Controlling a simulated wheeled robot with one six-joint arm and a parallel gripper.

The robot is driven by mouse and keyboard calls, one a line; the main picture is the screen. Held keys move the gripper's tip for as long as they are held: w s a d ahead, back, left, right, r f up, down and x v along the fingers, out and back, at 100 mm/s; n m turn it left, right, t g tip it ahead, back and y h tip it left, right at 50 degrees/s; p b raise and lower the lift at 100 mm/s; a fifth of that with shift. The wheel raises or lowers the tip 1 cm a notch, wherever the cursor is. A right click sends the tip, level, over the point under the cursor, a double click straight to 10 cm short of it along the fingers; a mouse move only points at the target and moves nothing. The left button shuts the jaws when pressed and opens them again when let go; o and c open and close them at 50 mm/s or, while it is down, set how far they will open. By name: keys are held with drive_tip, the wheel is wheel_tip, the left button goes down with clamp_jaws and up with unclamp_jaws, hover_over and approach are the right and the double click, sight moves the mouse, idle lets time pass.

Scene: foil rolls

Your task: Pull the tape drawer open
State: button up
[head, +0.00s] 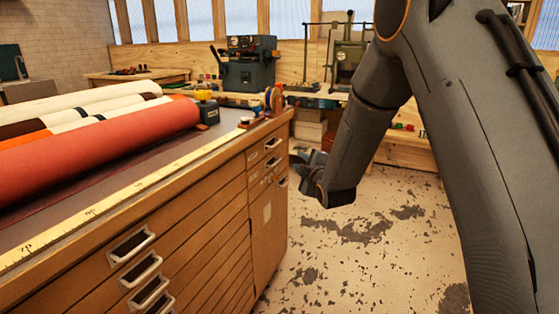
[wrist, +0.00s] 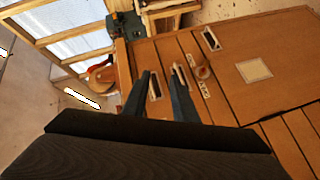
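The wooden cabinet (head: 185,225) has a stack of small drawers (head: 266,160) with metal pulls at its far right end. I cannot tell by its label which is the tape drawer. All these fronts look closed, flush with the cabinet. My gripper (head: 299,158) is beside these pulls in the head view, partly hidden by its own wrist. In the wrist view my gripper (wrist: 159,73) shows two dark fingers set apart, pointing at the drawer fronts. A metal pull (wrist: 154,88) shows between them, and another pull (wrist: 211,39) lies to the upper right. Contact cannot be told.
Red and cream rolls (head: 95,145) lie on the cabinet top behind a yellow ruler (head: 95,212). A yellow-topped device (head: 207,108) and tape rolls (head: 273,101) stand near its far end. The worn floor (head: 370,240) right of the cabinet is clear.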

drive_tip(key=w+a+r+n+t+y+b, duration=0.1)
drive_tip(key=w+a+n+t+y+b, duration=0.1)
drive_tip(key=w+a, duration=0.6)
drive_tip(key=shift+w+n+y, duration=0.3)
drive_tip(key=shift+w+n, duration=0.3)
drive_tip(key=shift+n, duration=0.2)
clamp_jaws()
idle(0.9)
